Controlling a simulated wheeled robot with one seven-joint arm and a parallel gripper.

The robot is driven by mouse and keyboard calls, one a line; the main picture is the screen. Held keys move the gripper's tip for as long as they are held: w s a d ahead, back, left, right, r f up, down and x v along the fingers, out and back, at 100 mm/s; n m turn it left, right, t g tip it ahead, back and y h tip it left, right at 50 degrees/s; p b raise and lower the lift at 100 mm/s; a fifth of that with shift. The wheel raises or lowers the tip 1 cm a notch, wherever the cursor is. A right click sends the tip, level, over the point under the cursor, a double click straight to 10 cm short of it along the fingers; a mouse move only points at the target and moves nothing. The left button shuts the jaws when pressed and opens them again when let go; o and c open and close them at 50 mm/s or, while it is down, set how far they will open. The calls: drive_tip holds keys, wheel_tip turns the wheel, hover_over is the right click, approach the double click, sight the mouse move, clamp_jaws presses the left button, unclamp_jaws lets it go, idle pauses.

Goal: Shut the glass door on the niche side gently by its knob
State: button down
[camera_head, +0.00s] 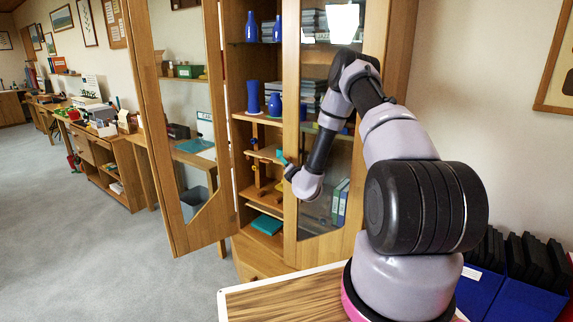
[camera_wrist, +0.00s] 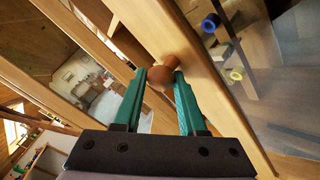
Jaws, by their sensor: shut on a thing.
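A wooden cabinet has two glass doors. The left glass door (camera_head: 211,232) stands swung wide open. The right glass door (camera_head: 291,215) is at or near its closed position; a small remaining gap cannot be told. My gripper (camera_head: 282,158) is at the inner edge of this right door. In the wrist view, my gripper (camera_wrist: 160,72) has its green fingers on both sides of a round brown wooden knob (camera_wrist: 159,80) and is shut on it. The knob sits on the door's wooden frame (camera_wrist: 200,88). In the head view the knob cannot be made out.
Shelves behind the doors hold blue vases (camera_head: 252,96), binders and a teal item (camera_head: 266,225). My arm crosses in front of the right door. A wooden-topped table (camera_head: 262,298) stands in front, with blue bins (camera_head: 522,297) at right. Carpet (camera_head: 120,260) is clear at left.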

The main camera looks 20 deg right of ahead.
drive_tip(key=shift+w+r, duration=0.5)
drive_tip(key=shift+r, duration=0.15)
drive_tip(key=shift+c, duration=2.3)
unclamp_jaws()
drive_tip(key=shift+d, duration=0.35)
drive_tip(key=shift+s+f, duration=0.2)
drive_tip(key=shift+s, duration=0.2)
drive_tip(key=s, duration=1.1)
drive_tip(key=shift+a+f, duration=0.25)
drive_tip(key=shift+f, duration=0.05)
